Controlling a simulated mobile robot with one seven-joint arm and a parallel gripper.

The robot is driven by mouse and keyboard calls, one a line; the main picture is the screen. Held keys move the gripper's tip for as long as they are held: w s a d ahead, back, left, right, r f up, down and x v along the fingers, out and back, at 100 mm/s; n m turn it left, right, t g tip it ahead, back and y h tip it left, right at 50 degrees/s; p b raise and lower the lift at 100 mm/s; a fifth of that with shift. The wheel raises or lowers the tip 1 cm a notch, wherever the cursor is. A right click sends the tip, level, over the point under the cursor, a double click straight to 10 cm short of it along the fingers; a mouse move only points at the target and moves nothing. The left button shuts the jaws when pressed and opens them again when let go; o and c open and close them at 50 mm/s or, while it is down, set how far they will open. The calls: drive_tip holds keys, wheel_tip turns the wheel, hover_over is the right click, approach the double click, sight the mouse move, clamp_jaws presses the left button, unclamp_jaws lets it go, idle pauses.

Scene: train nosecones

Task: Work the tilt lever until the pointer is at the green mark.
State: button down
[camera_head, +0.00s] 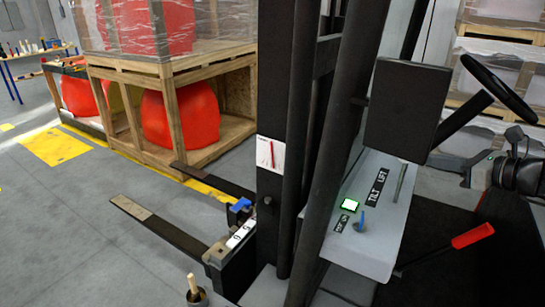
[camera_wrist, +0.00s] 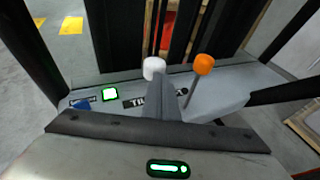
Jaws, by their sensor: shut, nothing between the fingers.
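The tilt lever's white knob (camera_wrist: 153,67) shows in the wrist view, by the partly hidden TILT label (camera_wrist: 150,101). My gripper (camera_wrist: 170,88) is shut and empty, its grey fingers close beside and below the white knob; I cannot tell whether they touch it. The lift lever's orange knob (camera_wrist: 203,64) stands just right of the fingers. In the head view a dark block hides the lever knobs. A white card (camera_head: 265,157) on the mast carries a thin red line (camera_head: 271,153), perhaps the pointer; the green mark cannot be made out.
The grey console (camera_head: 385,235) has a lit green square (camera_head: 350,205) and a blue key (camera_head: 362,217). A steering wheel (camera_head: 500,88) and a red-handled lever (camera_head: 472,236) are at the right. Dark mast posts and forks (camera_head: 160,228) stand left. Wooden crates (camera_head: 165,110) hold red nosecones behind.

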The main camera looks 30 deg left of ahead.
drive_tip(key=shift+a, duration=0.25)
drive_tip(key=a, duration=0.2)
drive_tip(key=shift+a, duration=0.4)
idle(0.6)
idle(2.8)
drive_tip(key=w+d+f+p+v, duration=0.1)
drive_tip(key=p+v, duration=0.4)
drive_tip(key=v, duration=0.8)
drive_tip(key=shift+w+d+f, duration=0.15)
drive_tip(key=shift+w+d, duration=0.25)
drive_tip(key=shift+w, duration=0.15)
idle(1.1)
